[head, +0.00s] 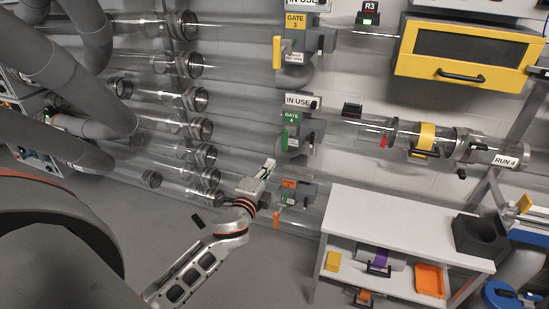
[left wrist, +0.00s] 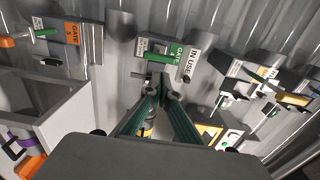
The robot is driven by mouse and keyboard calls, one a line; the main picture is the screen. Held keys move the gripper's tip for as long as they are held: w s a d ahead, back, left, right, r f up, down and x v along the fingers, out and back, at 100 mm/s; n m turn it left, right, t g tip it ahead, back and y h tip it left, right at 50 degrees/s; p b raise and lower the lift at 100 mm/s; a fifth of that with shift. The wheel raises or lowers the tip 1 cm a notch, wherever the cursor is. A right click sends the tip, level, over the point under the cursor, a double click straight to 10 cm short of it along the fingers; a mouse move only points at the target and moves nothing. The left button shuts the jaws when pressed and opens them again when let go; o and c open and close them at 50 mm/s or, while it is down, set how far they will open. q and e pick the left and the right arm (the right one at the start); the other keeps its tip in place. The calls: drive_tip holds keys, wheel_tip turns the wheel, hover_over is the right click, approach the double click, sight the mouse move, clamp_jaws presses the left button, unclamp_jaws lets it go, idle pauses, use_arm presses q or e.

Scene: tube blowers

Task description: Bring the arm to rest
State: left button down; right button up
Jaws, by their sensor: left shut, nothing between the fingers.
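My left arm comes in from the bottom of the head view. Its left gripper (head: 268,166) is held up in front of the tube wall, between the green gate 4 unit (head: 291,135) and the orange-tagged gate unit (head: 292,190) below it. In the left wrist view the two green fingers (left wrist: 159,82) meet at their tips, shut with nothing between them. Beyond the tips is the gate 4 unit (left wrist: 165,55) with its green handle; whether the fingers touch it I cannot tell. My right gripper is not in view.
A white shelf table (head: 385,232) stands right of the gripper, with a dark block (head: 480,236) on top and an orange tray (head: 430,279) below. Clear tubes (head: 165,97) run along the wall. A yellow-framed box (head: 465,50) is at upper right. Grey floor shows around the arm.

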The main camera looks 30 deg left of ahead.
use_arm(q)
drive_tip(key=shift+v, duration=1.15)
drive_tip(key=s+d+f+n+g+h, duration=0.3)
drive_tip(key=s+d+f+n, duration=0.2)
drive_tip(key=s+d+f, duration=0.4)
drive_tip(key=s+d+f+n+g+h, duration=0.3)
drive_tip(key=s+d+f+n, duration=0.3)
drive_tip(key=s+f, duration=1)
drive_tip(key=d+f+g, duration=0.1)
drive_tip(key=d, duration=0.2)
drive_tip(key=shift+d+h, duration=0.25)
drive_tip(key=shift+h, duration=0.05)
